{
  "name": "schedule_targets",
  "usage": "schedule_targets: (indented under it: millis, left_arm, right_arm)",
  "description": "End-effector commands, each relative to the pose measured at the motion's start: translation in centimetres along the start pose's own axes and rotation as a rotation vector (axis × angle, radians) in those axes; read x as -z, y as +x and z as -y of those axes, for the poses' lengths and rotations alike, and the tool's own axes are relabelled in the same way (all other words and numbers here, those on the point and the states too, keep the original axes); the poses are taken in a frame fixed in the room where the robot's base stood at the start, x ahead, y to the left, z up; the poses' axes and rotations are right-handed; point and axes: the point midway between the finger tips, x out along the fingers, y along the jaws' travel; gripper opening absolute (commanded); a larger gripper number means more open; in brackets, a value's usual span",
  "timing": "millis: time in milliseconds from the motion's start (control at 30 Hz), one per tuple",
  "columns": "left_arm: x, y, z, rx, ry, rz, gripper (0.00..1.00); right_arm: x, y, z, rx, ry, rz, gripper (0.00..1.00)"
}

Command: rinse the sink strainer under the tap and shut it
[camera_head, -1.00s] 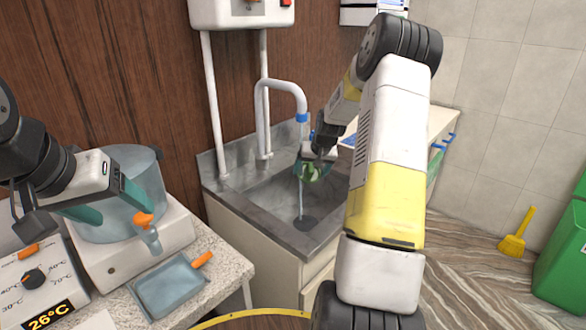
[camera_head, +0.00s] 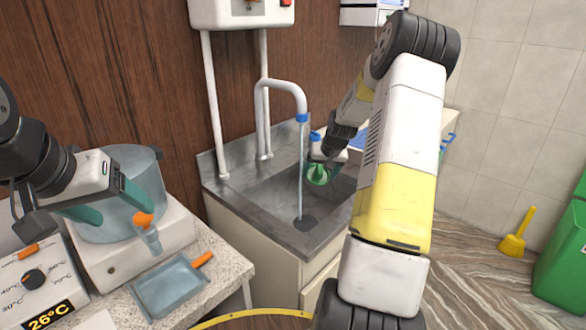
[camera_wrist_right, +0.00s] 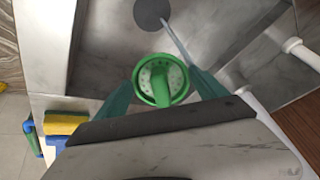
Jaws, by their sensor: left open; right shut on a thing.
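The green round strainer (camera_head: 318,175) is in my right gripper (camera_head: 324,168), above the sink (camera_head: 262,195). In the right wrist view the strainer (camera_wrist_right: 160,82) sits between the two teal fingers (camera_wrist_right: 160,90), its face showing small holes and a green grip. The curved tap (camera_head: 278,85) has a blue tip, and a thin stream of water (camera_head: 300,165) runs from it to the dark drain (camera_head: 304,223). The strainer is a little right of the stream, apart from it. My left gripper (camera_head: 116,205) is open beside the clear pot, holding nothing visible.
A clear bluish pot (camera_head: 135,180) stands on a white base on the left counter. A clear tray (camera_head: 172,285) with an orange handle lies before it. A control panel reading 26°C (camera_head: 45,300) is at lower left. A yellow and blue sponge (camera_wrist_right: 65,122) lies beside the sink.

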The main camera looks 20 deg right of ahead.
Motion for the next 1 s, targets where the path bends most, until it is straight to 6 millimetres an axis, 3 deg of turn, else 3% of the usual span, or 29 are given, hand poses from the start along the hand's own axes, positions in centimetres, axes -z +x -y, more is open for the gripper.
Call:
schedule_targets:
  millis: [533,1000]
  left_arm:
    - [0.0,0.0,0.0,0.000,0.000,0.000,0.71]
    - [0.0,0.0,0.0,0.000,0.000,0.000,0.71]
  right_arm:
    - [-2.5,-1.9,-3.1,-0.001,0.002,-0.001,0.42]
    - [-2.9,-2.1,-3.4,0.000,0.000,-0.001,0.42]
